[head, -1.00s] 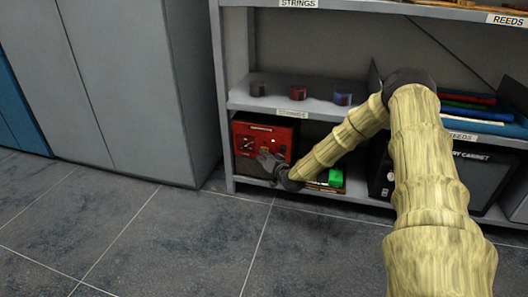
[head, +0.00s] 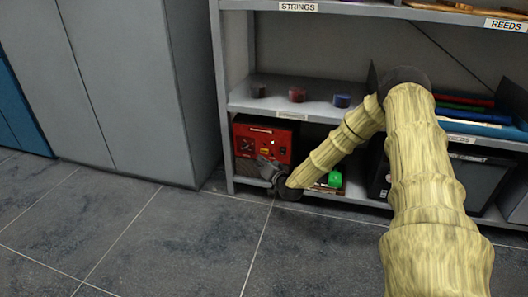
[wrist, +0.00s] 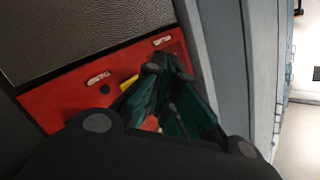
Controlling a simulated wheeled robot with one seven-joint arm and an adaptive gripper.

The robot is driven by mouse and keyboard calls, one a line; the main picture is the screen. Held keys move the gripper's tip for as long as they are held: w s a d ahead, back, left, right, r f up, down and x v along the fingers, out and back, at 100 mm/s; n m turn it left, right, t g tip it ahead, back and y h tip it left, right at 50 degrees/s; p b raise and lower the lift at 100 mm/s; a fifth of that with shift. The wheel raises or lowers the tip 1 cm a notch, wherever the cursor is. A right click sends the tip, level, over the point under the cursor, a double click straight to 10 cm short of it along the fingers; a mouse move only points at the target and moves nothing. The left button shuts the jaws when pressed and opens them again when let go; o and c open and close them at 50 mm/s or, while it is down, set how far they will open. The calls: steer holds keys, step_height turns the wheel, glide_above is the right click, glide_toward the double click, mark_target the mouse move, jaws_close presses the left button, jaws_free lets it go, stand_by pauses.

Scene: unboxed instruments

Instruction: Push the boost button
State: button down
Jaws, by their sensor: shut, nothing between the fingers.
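A red-fronted box (head: 276,139) with a dark lower panel stands on the lower shelf, and small controls show on its red face. The red face (wrist: 62,98) also fills the left of the wrist view, with a dark round knob (wrist: 104,89), a yellow piece (wrist: 129,82) and small pale labels. I cannot read which control is the boost button. My gripper (head: 266,164) is in front of the box's lower part. In the wrist view my gripper (wrist: 155,70) is shut and empty, its tips close to the red face; I cannot tell whether they touch.
A grey shelf unit (head: 230,150) holds the box. Several small round items, such as a red one (head: 297,94), stand on the shelf above. A green item (head: 335,179) lies right of the box. A grey cabinet (head: 120,80) stands left. The floor in front is clear.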

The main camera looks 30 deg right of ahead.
steer(key=shift+s+a+p, duration=0.65)
steer(key=shift+s+a, duration=0.55)
steer(key=shift+a, duration=0.2)
stand_by(1.2)
